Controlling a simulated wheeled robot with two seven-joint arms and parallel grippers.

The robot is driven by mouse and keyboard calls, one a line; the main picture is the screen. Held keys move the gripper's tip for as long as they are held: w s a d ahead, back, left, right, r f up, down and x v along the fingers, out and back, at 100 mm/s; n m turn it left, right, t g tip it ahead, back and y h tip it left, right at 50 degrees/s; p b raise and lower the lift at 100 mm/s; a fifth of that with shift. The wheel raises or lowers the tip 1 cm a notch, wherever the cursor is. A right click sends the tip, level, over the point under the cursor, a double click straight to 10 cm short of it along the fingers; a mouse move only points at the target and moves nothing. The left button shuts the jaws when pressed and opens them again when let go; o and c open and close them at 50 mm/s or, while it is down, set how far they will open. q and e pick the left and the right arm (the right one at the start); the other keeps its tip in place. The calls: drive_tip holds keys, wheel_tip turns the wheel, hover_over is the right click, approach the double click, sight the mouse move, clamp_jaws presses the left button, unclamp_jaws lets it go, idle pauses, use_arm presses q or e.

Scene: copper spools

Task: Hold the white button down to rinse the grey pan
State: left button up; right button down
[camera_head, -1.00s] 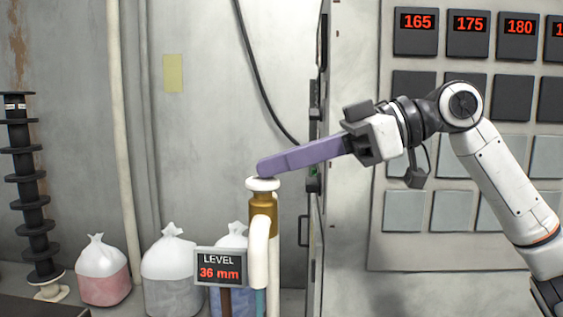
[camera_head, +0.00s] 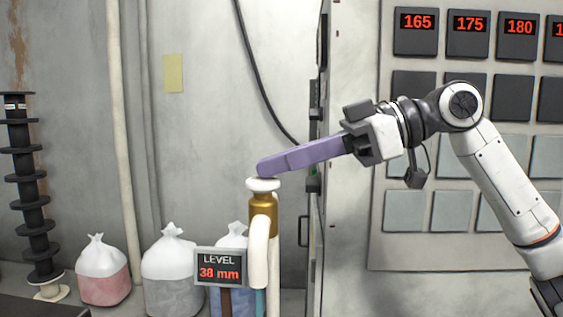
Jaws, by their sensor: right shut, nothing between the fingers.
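The white button (camera_head: 262,185) sits on top of a brass-coloured fitting (camera_head: 262,206) on a white pipe. My right gripper (camera_head: 262,168) comes in from the right with its long purple fingers shut and nothing between them. Its fingertips rest on the top of the white button. A small display (camera_head: 220,268) beside the pipe reads "LEVEL 38 mm". The grey pan is not in view. My left gripper is not in view.
A stack of black spools (camera_head: 36,190) stands at the far left. Several tied bags (camera_head: 102,272) stand along the wall. A panel of square buttons (camera_head: 404,210) with red numbers is at the right, behind my right arm.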

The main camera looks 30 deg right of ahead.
sight(278, 183)
drive_tip(key=shift+a+f, duration=0.1)
drive_tip(key=shift+f, duration=0.25)
wheel_tip(278, 183, up, 5)
drive_tip(key=p, duration=0.4)
drive_tip(key=shift+a, duration=0.1)
drive_tip(key=b+v, duration=0.2)
drive_tip(key=v, duration=0.7)
drive_tip(key=shift+s+d, duration=0.2)
drive_tip(key=shift+d, duration=0.2)
